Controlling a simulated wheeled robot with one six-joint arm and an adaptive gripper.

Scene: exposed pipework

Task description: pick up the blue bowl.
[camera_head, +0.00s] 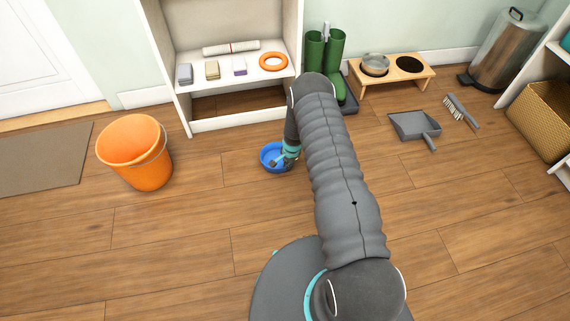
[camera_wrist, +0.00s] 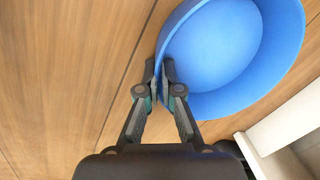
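The blue bowl (camera_head: 267,153) appears to be on the wooden floor in front of the white shelf, upright. My gripper (camera_head: 281,159) reaches down to its right side, and my arm hides some of the surroundings. In the wrist view the bowl (camera_wrist: 225,45) fills the upper right, partly cut off by the frame. There my gripper (camera_wrist: 158,80) has its fingers close together on the bowl's near-left wall, one outside and one inside, with the wall pinched between them. Whether the bowl is clear of the floor cannot be told.
An orange bucket (camera_head: 137,158) stands to the left. A white shelf unit (camera_head: 235,121) is just behind the bowl. Green boots (camera_head: 315,52), a wooden feeder stand (camera_head: 393,72) and a grey dustpan (camera_head: 413,126) are to the right.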

